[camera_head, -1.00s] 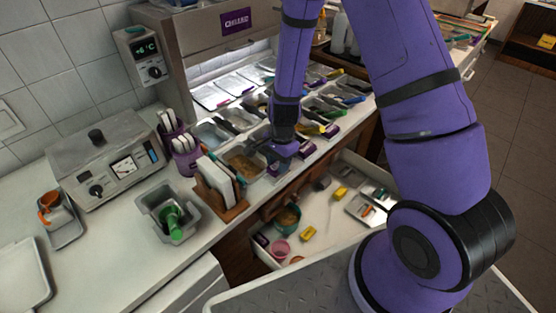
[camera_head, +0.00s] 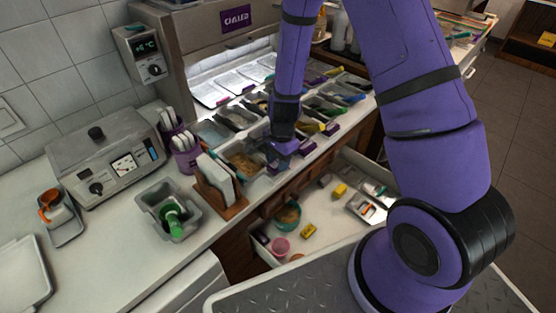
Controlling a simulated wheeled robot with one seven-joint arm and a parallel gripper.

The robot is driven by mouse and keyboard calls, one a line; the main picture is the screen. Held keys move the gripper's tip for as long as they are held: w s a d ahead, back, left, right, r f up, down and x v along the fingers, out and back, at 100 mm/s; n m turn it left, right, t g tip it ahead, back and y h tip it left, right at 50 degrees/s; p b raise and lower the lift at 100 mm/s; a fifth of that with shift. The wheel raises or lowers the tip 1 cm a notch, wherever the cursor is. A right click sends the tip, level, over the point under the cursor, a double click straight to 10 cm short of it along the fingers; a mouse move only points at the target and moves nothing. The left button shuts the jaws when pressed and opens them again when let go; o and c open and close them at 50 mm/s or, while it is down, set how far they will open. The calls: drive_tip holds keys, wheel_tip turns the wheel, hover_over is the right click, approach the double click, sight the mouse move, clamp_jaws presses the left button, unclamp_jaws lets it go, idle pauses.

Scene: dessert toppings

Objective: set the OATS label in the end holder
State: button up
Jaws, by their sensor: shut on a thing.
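My gripper (camera_head: 275,163) points down at the front edge of the topping row, beside the nearest pan of brown topping (camera_head: 244,163). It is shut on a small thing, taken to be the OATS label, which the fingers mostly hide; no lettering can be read. The end holder cannot be made out apart from the gripper at this nearest end of the row. Purple label holders (camera_head: 307,147) sit along the front edge, to the right of the gripper. Whether the held label touches a holder cannot be told.
A wooden rack with white cards (camera_head: 222,198) stands close left of the gripper, near purple cups of utensils (camera_head: 186,158). Below, an open drawer (camera_head: 325,222) holds a teal bowl (camera_head: 288,216), a pink cup (camera_head: 281,246) and yellow boxes. Several topping pans fill the row behind.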

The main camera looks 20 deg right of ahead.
drive_tip(key=shift+f, duration=0.95)
idle(0.9)
idle(0.5)
drive_tip(key=o, duration=1.4)
drive_tip(key=shift+r, duration=4)
drive_tip(key=shift+r, duration=0.1)
